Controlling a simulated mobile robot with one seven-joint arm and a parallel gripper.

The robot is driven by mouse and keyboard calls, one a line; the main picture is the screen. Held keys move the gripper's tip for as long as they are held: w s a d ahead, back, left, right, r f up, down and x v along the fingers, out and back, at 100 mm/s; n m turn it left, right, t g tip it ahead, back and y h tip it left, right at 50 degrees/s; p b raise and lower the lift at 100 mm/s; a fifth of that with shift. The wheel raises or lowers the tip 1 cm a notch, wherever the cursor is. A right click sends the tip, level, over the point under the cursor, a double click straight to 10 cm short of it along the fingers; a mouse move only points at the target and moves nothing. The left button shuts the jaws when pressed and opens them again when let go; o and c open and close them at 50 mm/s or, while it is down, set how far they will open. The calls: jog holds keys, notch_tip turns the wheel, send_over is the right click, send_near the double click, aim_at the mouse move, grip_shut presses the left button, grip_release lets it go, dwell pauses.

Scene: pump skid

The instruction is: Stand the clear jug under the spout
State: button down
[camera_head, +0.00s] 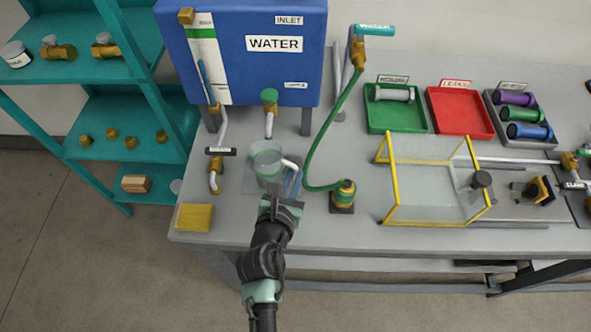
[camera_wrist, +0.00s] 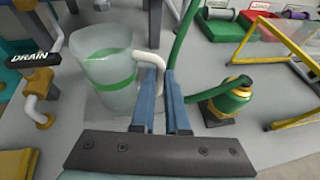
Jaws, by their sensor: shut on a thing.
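The clear jug (camera_head: 267,164) is upright near the front of the blue water tank, just below the short white spout (camera_head: 269,126) with the green top. In the wrist view the jug (camera_wrist: 105,90) has a green band and a white handle (camera_wrist: 150,62) on its right side. My gripper (camera_head: 291,182) reaches in from the front and is shut on the handle; its blue fingers (camera_wrist: 167,95) show in the wrist view. A pale square pad (camera_head: 249,181) lies under the jug. I cannot tell whether the jug's base touches it.
The drain pipe (camera_head: 216,165) stands left of the jug, with a yellow block (camera_head: 194,217) in front. A green hose (camera_head: 325,140) runs down on the right to a brass-and-green fitting (camera_head: 343,195). A yellow-framed clear guard (camera_head: 430,190) stands farther right.

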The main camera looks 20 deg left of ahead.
aim_at(295, 176)
jog(key=w, duration=0.2)
jog(key=shift+w+a+r, duration=0.15)
jog(key=shift+w, duration=0.25)
jog(key=shift+s+f, duration=0.15)
jog(key=shift+f, duration=0.7)
jog(key=shift+f, duration=0.2)
jog(key=c, duration=0.9)
grip_release()
jog(key=shift+r, duration=0.2)
